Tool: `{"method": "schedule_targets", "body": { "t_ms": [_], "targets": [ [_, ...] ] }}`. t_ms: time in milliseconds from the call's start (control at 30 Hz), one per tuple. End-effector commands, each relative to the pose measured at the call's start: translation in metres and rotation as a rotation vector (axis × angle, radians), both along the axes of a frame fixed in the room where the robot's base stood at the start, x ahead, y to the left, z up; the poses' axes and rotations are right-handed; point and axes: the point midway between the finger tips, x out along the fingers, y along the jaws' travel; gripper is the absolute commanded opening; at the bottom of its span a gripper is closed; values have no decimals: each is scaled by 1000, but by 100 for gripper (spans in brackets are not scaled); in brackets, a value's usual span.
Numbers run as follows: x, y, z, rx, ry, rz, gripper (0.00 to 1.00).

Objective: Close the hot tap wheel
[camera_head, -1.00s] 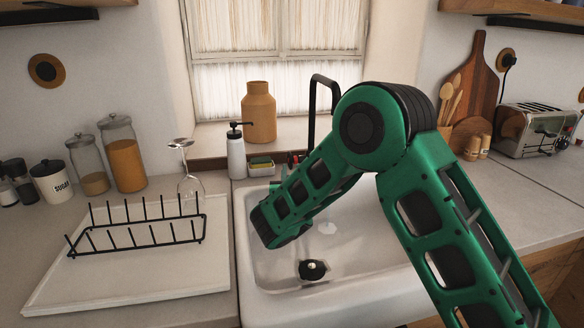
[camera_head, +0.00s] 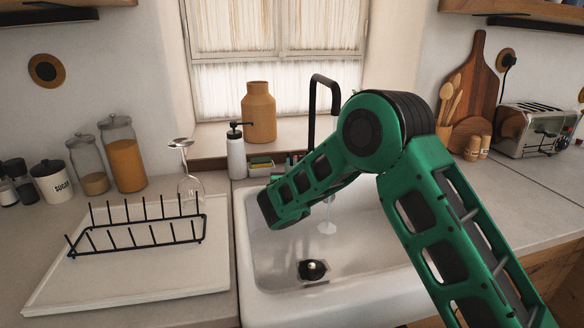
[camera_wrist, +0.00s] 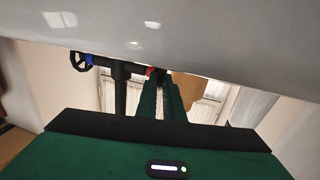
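The black tap (camera_head: 314,110) rises behind the sink, and water runs from it (camera_head: 327,226) into the basin. In the wrist view, the tap body (camera_wrist: 120,72) appears upside down. The cold wheel (camera_wrist: 78,62), with a blue collar, is at its left end. A red collar (camera_wrist: 150,72) marks the hot side; the hot wheel beside it is mostly hidden by my gripper. My gripper's (camera_wrist: 161,80) two green fingers point at the hot side, their tips at or very near the wheel. A narrow gap shows between the fingers; contact is unclear. My arm hides the gripper in the head view.
The white sink (camera_head: 262,300) lies below my arm. A soap bottle (camera_head: 236,155), a sponge holder (camera_head: 261,166) and an orange vase (camera_head: 259,113) stand left of the tap. An upturned wine glass (camera_head: 188,180) and a dish rack (camera_head: 150,235) are farther left.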

Motion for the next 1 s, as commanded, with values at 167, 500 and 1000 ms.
{"method": "schedule_targets", "body": {
  "t_ms": [167,500,1000],
  "targets": [
    [0,0,2,0,8,0,0],
    [2,1,11,-38,151,0,0],
    [13,5,27,-154,550,3,0]
  ]
}}
